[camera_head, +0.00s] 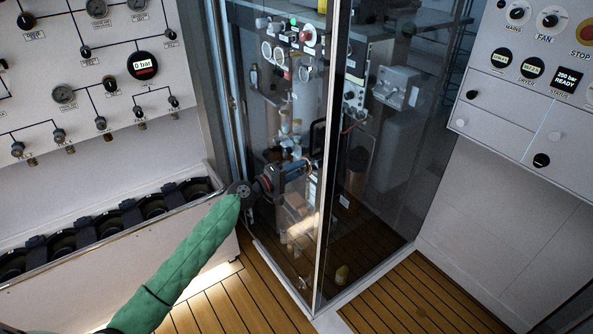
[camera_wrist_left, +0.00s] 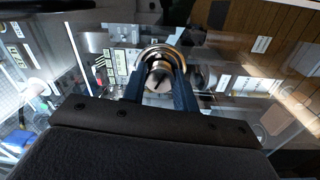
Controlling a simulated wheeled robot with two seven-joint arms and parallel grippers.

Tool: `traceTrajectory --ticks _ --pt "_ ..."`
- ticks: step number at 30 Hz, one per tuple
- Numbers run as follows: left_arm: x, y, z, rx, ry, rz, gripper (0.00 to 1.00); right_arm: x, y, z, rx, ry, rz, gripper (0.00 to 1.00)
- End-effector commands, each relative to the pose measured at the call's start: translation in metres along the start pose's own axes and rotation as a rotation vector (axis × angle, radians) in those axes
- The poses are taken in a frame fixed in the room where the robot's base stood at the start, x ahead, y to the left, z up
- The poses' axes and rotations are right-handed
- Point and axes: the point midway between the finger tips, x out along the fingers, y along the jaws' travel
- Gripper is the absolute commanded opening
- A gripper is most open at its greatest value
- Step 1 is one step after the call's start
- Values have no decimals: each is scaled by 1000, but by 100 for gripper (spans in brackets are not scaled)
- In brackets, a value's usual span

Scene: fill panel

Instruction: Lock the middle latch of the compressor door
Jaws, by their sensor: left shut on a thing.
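The compressor door (camera_head: 285,215) is a tall glass panel in a pale metal frame and looks closed or nearly so. My left gripper (camera_head: 308,166) reaches across to its right side at mid height, below a black handle (camera_head: 317,134). In the left wrist view, the two dark fingers of my left gripper (camera_wrist_left: 159,88) are shut on a round metal latch knob (camera_wrist_left: 158,76) with a dark slot in its face. A shiny curved ring surrounds the knob's far side. The head view does not show the latch clearly behind the gripper. My right gripper is out of view.
A gauge panel (camera_head: 55,120) with small valves stands left, above a rack of black cylinders (camera_head: 120,218). A control panel (camera_head: 520,120) stands right. Compressor parts show behind the glass. The wooden floor (camera_head: 235,300) in front is clear.

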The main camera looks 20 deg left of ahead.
Motion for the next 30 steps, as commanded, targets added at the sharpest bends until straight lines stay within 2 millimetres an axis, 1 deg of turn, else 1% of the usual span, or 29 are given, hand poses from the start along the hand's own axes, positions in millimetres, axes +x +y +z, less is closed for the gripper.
traceTrajectory --ticks 6,15,21,26,30 --pt "0 2 -1 -186 10 2 6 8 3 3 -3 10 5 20" --pt "0 1 -2 -366 19 4 6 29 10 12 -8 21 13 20" --pt "0 0 -1 -426 21 5 6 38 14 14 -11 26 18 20" --pt "0 0 -1 -445 22 5 6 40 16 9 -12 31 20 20" --pt "0 -1 -1 -449 22 5 6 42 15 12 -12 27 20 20"
